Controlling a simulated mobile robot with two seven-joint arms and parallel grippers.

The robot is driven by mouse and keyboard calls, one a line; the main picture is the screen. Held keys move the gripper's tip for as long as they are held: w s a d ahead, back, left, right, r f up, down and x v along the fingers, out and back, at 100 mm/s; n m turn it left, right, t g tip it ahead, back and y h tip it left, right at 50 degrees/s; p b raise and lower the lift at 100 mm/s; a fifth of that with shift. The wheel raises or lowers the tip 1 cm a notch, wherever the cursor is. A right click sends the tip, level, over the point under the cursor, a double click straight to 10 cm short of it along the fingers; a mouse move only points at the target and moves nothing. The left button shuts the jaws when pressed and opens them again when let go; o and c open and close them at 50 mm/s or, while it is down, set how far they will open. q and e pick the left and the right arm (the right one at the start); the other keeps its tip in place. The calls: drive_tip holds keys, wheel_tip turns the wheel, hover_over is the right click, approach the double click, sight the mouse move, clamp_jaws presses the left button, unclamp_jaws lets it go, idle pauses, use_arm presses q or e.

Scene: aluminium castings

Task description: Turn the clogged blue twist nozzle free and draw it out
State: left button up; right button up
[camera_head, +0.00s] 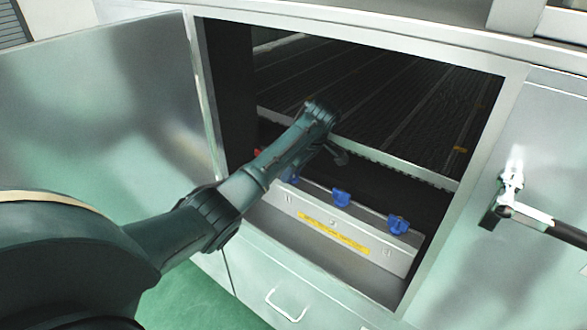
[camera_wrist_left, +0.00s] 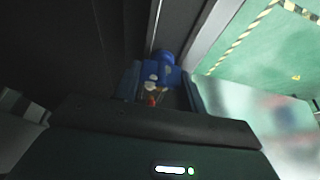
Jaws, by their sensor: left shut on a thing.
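My left arm reaches from the left into an open metal cabinet in the head view, and its fingertips are hidden there behind the arm. In the left wrist view my left gripper (camera_wrist_left: 160,88) is shut on a blue twist nozzle (camera_wrist_left: 163,74), with a finger on each side. The nozzle has pale specks on its face, and a small red bit shows just below it. In the head view two blue nozzles, a middle one (camera_head: 341,197) and a right one (camera_head: 397,224), sit on a pale ledge. Another blue piece (camera_head: 291,177) is mostly covered by my arm. My right gripper is not in view.
The cabinet door (camera_head: 95,100) stands open at the left. The pale ledge (camera_head: 285,222) carries a yellow strip (camera_head: 333,233). A metal rail (camera_head: 395,161) crosses the opening before a dark slatted bed (camera_head: 380,90). A handle (camera_head: 510,190) juts out at the right.

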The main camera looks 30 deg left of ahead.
sight(295, 180)
use_arm(q)
drive_tip(key=shift+r, duration=1.3)
idle(0.4)
drive_tip(key=shift+a+r, duration=0.1)
drive_tip(key=shift+r, duration=2.1)
drive_tip(key=shift+s+d+f+m, duration=0.2)
drive_tip(key=shift+s+d+m, duration=0.05)
drive_tip(key=shift+d+m, duration=0.25)
drive_tip(key=s+d+f+m+t+h, duration=0.1)
drive_tip(key=s+d+m+t+h, duration=0.3)
drive_tip(key=s+d+m, duration=1.1)
drive_tip(key=s+m, duration=0.1)
drive_tip(key=s, duration=0.2)
drive_tip(key=shift+h, duration=0.3)
